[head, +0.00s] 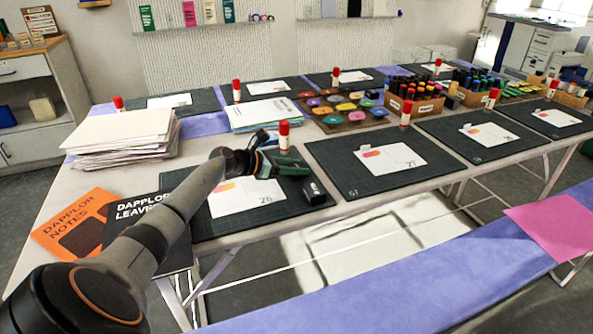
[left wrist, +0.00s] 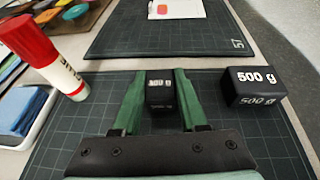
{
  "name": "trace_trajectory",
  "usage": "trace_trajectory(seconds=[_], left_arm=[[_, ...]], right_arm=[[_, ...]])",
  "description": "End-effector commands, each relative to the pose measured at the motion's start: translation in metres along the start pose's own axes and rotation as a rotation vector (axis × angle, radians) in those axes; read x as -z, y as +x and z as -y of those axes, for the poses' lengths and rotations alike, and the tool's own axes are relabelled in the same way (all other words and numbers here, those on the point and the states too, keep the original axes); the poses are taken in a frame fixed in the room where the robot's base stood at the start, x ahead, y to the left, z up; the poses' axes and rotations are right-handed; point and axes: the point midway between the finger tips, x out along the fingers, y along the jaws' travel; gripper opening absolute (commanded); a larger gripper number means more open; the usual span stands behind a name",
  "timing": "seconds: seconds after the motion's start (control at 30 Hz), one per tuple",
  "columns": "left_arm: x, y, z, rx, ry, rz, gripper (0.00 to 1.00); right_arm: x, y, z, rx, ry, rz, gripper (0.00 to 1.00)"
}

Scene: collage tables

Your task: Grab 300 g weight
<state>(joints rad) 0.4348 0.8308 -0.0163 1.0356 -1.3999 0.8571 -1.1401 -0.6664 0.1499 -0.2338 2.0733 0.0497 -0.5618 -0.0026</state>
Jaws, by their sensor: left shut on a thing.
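My left gripper (head: 285,166) is low over the right part of the near cutting mat (head: 287,206). In the left wrist view its two green fingers (left wrist: 158,92) are shut on a small black weight (left wrist: 159,95), one on each side. Its white label is small and blurred and seems to read 300 g. A larger black weight marked 500 g (left wrist: 255,87) stands on the mat to the right, apart from the fingers. It also shows in the head view (head: 314,192). The held weight is hidden behind the gripper in the head view. My right gripper is not in view.
A red-capped glue stick (left wrist: 52,50) stands left of the gripper, near the mat. Paper stacks (head: 125,138), an orange booklet (head: 72,222) and a dark booklet lie farther left. Another cutting mat (head: 335,165) lies to the right. Paint pots and marker boxes stand behind.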

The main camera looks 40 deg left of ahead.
Motion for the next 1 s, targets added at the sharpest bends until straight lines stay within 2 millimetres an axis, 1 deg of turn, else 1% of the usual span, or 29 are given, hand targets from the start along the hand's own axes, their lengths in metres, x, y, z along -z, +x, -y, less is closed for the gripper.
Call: trace_trajectory(seconds=[0.03, 0.17, 0.77, 0.87, 1.0], left_arm=[[0.0, 0.0, 0.0, 0.0, 0.0, 0.0, 0.15], [0.0, 0.0, 0.0, 0.0, 0.001, -0.001, 0.01], [-0.003, -0.001, -0.001, -0.001, 0.002, 0.002, 0.0], [-0.007, -0.003, -0.001, -0.002, 0.002, 0.003, 0.0], [-0.022, -0.009, -0.001, -0.003, 0.005, 0.004, 0.0]], right_arm=[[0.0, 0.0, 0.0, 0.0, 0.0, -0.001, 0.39], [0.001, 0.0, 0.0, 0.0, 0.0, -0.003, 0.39], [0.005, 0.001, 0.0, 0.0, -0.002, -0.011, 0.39], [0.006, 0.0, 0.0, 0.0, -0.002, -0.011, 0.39], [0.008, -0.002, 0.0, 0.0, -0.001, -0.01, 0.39]])
